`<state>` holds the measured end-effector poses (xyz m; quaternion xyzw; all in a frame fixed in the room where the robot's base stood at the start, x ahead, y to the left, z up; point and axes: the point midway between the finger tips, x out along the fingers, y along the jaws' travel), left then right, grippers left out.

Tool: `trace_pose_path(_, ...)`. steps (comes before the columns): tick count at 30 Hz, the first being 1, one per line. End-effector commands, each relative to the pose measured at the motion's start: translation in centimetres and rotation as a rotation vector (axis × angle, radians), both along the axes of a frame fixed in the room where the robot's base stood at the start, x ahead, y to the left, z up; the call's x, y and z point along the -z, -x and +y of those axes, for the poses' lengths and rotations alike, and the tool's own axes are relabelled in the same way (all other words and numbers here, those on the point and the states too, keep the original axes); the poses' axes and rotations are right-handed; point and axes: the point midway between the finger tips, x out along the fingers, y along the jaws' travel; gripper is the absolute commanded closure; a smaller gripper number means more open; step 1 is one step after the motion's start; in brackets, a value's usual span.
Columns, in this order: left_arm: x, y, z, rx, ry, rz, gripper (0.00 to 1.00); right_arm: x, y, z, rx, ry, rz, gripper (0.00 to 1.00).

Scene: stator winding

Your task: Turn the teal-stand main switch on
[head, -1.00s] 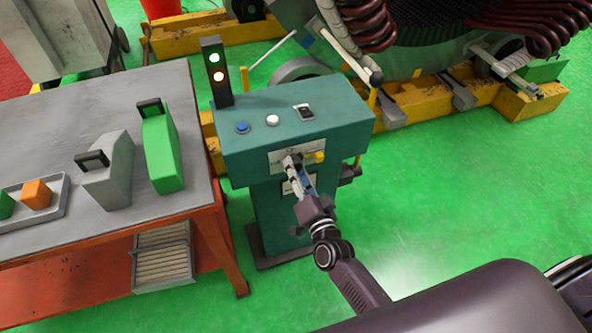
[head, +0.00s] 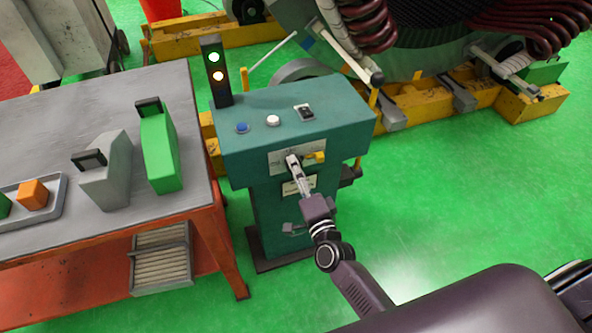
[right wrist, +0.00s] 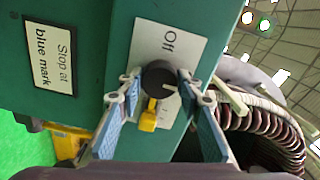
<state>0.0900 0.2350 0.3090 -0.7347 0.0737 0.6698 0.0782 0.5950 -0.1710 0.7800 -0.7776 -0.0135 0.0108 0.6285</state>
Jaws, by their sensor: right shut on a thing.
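The teal stand (head: 245,155) has a light-coloured front plate (head: 275,162) with the main switch. In the right wrist view the switch is a round black knob (right wrist: 158,76) on a plate marked "Off" (right wrist: 170,40), with a yellow tab (right wrist: 148,116) beside it. My right gripper (head: 294,163) is at the plate. The gripper hides the knob in the head view. My left gripper is not in view.
The stand top carries a blue button (head: 242,128), a white button (head: 273,120) and a black rocker switch (head: 304,112). A light tower (head: 214,75) shows green and pale amber lights. A grey-topped table (head: 110,225) stands left; green floor is clear at right.

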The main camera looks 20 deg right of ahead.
Motion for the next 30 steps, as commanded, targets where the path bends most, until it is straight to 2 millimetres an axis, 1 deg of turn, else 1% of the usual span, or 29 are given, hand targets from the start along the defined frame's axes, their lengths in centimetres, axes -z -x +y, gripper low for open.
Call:
trace_pose_path(8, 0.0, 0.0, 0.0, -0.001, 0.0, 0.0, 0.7, 0.1, 0.0, 0.0, 0.0, -0.005, 0.001, 0.91)
trace_pose_path(9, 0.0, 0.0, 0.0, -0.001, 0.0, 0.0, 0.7, 0.1, 0.0, 0.0, 0.0, -0.005, 0.002, 0.65)
trace_pose_path(13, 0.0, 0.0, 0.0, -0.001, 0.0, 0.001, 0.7, 0.1, 0.0, 0.0, 0.0, -0.004, 0.001, 0.51)
trace_pose_path(14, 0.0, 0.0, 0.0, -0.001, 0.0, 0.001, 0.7, 0.1, 0.0, 0.0, 0.0, -0.004, 0.001, 0.49)
trace_pose_path(23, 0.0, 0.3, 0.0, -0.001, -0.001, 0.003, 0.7, 0.1, 0.3, 0.0, 0.0, -0.002, 0.001, 0.49)
trace_pose_path(26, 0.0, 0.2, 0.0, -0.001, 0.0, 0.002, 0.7, 0.1, 1.2, 0.0, 0.001, -0.002, 0.003, 0.49)
trace_pose_path(29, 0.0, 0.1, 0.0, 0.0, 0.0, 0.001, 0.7, 0.2, 3.0, -0.1, 0.0, -0.003, 0.004, 0.49)
trace_pose_path(30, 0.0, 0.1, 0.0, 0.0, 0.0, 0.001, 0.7, 0.3, 3.9, -0.1, -0.001, -0.003, 0.005, 0.49)
